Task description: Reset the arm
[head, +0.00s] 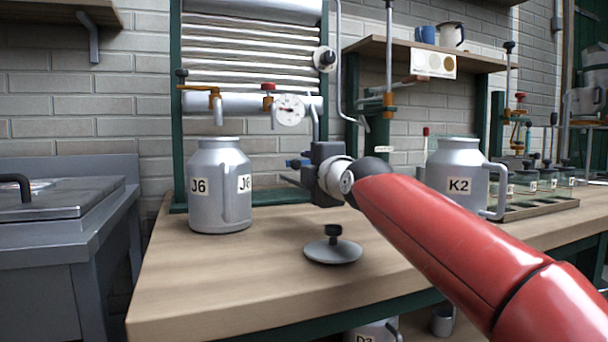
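My red arm reaches in from the lower right of the head view, and my gripper (290,172) is over the wooden bench, pointing left and away. It is between the churn J6 (219,188) and the churn K2 (455,172), apart from J6. Its fingers are small and partly hidden by the gripper body, so I cannot tell whether they are open; I see nothing held. A grey round lid (333,252) with a black knob lies on the bench below and in front of the gripper.
The wooden bench (200,270) is clear at its front left. A ribbed cooler (250,50) with taps and a gauge (289,110) stands behind J6. A shelf (400,52) with a blue mug and jug is above. A rack of jars (540,205) is at the right.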

